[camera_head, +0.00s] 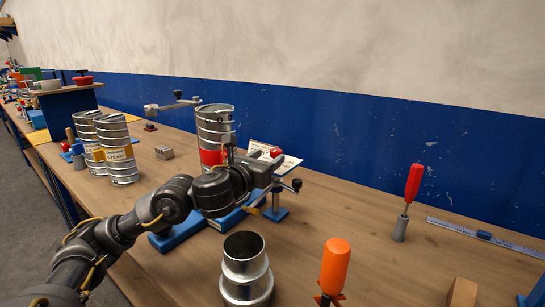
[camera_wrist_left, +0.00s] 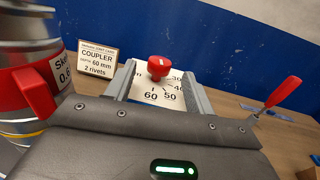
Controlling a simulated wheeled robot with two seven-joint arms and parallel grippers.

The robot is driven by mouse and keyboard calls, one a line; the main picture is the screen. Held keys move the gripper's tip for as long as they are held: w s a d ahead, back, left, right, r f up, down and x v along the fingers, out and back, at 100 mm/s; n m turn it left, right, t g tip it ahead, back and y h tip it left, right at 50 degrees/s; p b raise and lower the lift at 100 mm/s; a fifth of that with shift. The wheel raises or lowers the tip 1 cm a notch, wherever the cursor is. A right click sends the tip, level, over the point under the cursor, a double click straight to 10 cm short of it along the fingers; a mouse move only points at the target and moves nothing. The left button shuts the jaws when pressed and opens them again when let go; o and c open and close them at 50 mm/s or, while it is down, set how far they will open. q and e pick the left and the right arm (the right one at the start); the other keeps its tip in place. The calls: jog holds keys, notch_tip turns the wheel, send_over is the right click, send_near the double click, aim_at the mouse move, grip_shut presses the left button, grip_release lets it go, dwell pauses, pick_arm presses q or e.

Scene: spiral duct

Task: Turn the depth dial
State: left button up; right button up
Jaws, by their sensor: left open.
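The red depth dial (camera_wrist_left: 159,67) stands on a white scale plate (camera_wrist_left: 172,98) marked 30, 40, 50 and 60 in the left wrist view. I cannot tell its exact setting. It also shows small in the head view (camera_head: 276,152), on the blue bench fixture. My left gripper (camera_wrist_left: 158,82) is open, its two grey fingers on either side of the dial in that view. I cannot tell whether they touch it. In the head view the gripper (camera_head: 262,168) is partly hidden by its own wrist. A card (camera_wrist_left: 97,62) reads "COUPLER depth 60 mm 2 rivets". My right gripper is out of view.
A spiral duct (camera_head: 215,122) with a red band stands left of the gripper. A metal coupler (camera_head: 245,270), an orange-handled tool (camera_head: 335,265) and a red-handled tool (camera_head: 413,185) stand in front and to the right. A ruler (camera_head: 485,237) lies at the far right.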

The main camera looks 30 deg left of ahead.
aim_at(273, 153)
pick_arm(q)
jog(key=w, duration=0.3)
jog(key=shift+w, duration=0.45)
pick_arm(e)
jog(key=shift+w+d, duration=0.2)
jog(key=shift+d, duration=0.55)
pick_arm(q)
jog(key=shift+c, duration=0.4)
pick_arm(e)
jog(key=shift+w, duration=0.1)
